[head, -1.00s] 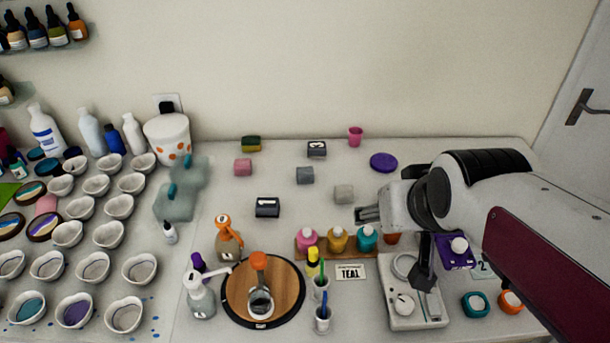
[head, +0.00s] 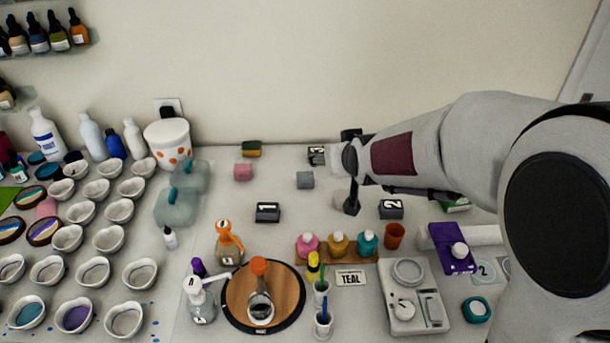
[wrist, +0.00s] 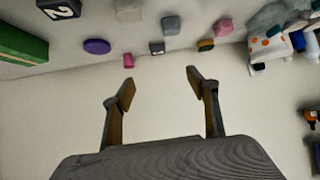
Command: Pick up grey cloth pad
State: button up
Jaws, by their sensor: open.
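A small slate-grey pad (head: 305,180) lies on the back middle of the table, and it also shows near the top of the wrist view (wrist: 171,25). A paler grey block (head: 340,201) lies to its right, partly hidden by my arm; I cannot tell for certain which is the cloth pad. My gripper (wrist: 159,80) is open and empty, its two fingers apart against the pale wall in the wrist view. It is clear of both grey pieces.
A pink block (head: 243,172) and a green-yellow sponge (head: 251,148) lie left of the slate-grey pad. Dark numbered boxes (head: 267,212) (head: 391,209) stand nearby. Paint bottles (head: 338,245) and a scale (head: 413,297) stand in front. Bare table surrounds the slate-grey pad.

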jog(key=t+y, duration=0.1)
jog(key=t, duration=0.1)
send_over(306, 176)
jog(key=s, duration=0.2)
notch_tip(306, 176, down, 8)
jog(key=shift+d+f+n, duration=0.15)
jog(key=shift+f+n, duration=0.05)
jog(key=shift+n, duration=0.1)
jog(key=shift+s, duration=0.1)
jog(key=shift+f, duration=1.8)
jog(key=shift+f, duration=1.7)
jog(key=shift+x, duration=1.5)
jog(key=c, duration=1.2)
